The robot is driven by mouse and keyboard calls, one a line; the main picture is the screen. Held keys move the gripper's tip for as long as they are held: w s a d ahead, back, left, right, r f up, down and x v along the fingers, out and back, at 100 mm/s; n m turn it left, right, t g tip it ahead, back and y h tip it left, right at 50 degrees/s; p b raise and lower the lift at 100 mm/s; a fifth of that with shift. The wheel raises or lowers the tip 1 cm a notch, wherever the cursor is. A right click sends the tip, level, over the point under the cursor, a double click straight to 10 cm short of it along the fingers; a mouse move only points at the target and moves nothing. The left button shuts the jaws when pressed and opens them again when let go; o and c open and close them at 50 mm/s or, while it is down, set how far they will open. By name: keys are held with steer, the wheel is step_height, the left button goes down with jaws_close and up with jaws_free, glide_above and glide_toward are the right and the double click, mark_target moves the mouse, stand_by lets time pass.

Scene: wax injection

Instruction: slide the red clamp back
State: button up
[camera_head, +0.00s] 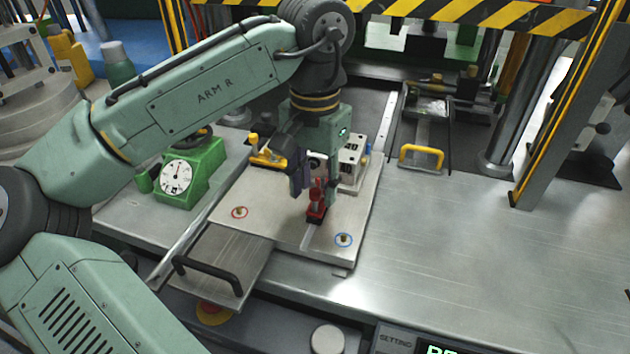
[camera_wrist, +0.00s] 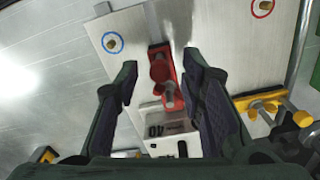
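The red clamp (camera_head: 316,207) stands on a slot in the light metal plate (camera_head: 275,215), between a peg ringed in red and a peg ringed in blue. In the wrist view the red clamp (camera_wrist: 162,68) shows between my two fingers. My gripper (camera_head: 316,192) points down at the clamp with its fingers spread to either side. In the wrist view my gripper (camera_wrist: 160,75) is open, with a clear gap on the left and the right finger close to the clamp. I cannot tell whether that finger touches. My fingers partly hide the clamp in the head view.
A white numbered block (camera_head: 353,160) stands behind the clamp. A yellow-handled clamp (camera_head: 268,158) is close on the left. A green dial gauge (camera_head: 180,178) stands farther left. A black-handled tray (camera_head: 225,258) is in front. The bench at right (camera_head: 450,245) is clear.

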jaws_close()
stand_by(0.3)
stand_by(0.5)
